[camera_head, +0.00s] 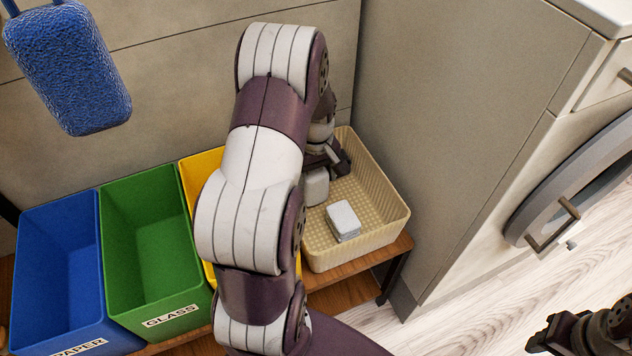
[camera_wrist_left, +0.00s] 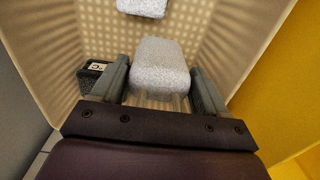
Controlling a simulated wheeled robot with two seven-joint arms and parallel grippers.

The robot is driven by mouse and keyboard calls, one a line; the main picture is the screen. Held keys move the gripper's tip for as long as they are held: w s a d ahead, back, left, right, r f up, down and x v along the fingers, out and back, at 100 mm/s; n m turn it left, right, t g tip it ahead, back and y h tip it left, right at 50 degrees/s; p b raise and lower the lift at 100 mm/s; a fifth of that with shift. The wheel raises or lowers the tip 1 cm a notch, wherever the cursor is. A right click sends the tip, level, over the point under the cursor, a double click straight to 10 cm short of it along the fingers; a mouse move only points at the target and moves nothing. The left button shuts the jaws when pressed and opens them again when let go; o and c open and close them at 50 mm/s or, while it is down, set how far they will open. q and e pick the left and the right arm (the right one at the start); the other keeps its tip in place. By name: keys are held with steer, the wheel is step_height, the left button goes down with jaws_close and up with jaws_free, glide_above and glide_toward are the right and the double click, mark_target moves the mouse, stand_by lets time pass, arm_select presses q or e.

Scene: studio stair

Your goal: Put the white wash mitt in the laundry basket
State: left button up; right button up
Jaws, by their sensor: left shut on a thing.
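The cream laundry basket (camera_head: 384,184) stands right of the bins, and my left gripper (camera_head: 322,172) reaches down inside it. In the left wrist view the left gripper (camera_wrist_left: 160,85) is shut on a white, rounded, textured block, which I take as the white wash mitt (camera_wrist_left: 160,65). The mitt also shows in the head view (camera_head: 317,187), partly hidden by my arm, within the basket walls. I cannot tell whether it touches the floor. A second similar white block (camera_head: 343,221) lies on the basket floor. My right gripper (camera_head: 540,335) is at the lower right, its jaws unclear.
Blue (camera_head: 55,260), green (camera_head: 150,240) and yellow (camera_head: 200,167) bins stand left of the basket on a wooden shelf (camera_head: 370,257). A blue textured item (camera_head: 70,70) hangs upper left. A cabinet side (camera_head: 450,110) and a round-doored appliance (camera_head: 590,180) are at right.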

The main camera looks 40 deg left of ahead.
mark_target(316, 172)
arm_select(q)
steer(key=shift+f, duration=0.65)
steer(key=shift+r, duration=0.15)
arm_select(e)
steer(key=shift+f, duration=0.3)
arm_select(q)
steer(key=o, duration=1.1)
step_height(316, 172, up, 12)
steer(key=p, duration=0.4)
steer(key=shift+p, duration=0.3)
arm_select(e)
step_height(316, 172, up, 4)
steer(key=shift+r, duration=0.2)
arm_select(q)
steer(key=shift+w, duration=0.1)
